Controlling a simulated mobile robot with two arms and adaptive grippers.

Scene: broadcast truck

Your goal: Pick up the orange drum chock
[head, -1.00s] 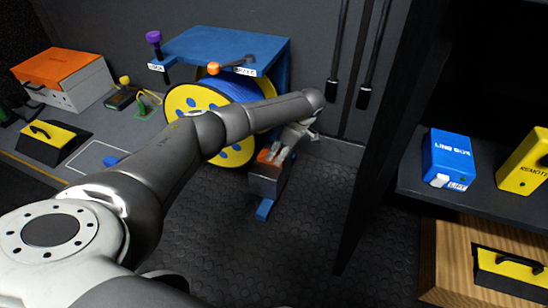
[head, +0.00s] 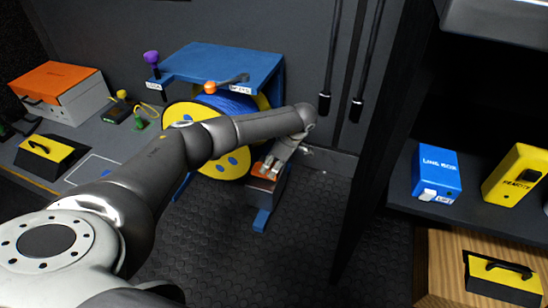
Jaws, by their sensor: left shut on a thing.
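The orange drum chock (head: 262,172) shows as a small orange patch on top of a grey box-like block at the foot of the blue drum stand, right of the cable drum. My left gripper (head: 271,170) points down at it and is shut on it. The fingers cover part of the chock, and its lower part is hidden. I cannot tell whether it is clear of the grey block (head: 266,187). My right gripper is not in view.
The drum (head: 222,163) with yellow flanges and blue cable stands close left of the gripper, under a blue top plate (head: 220,64). Two black rods hang behind. A dark shelf (head: 480,205) with blue and yellow boxes is right. The floor in front is clear.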

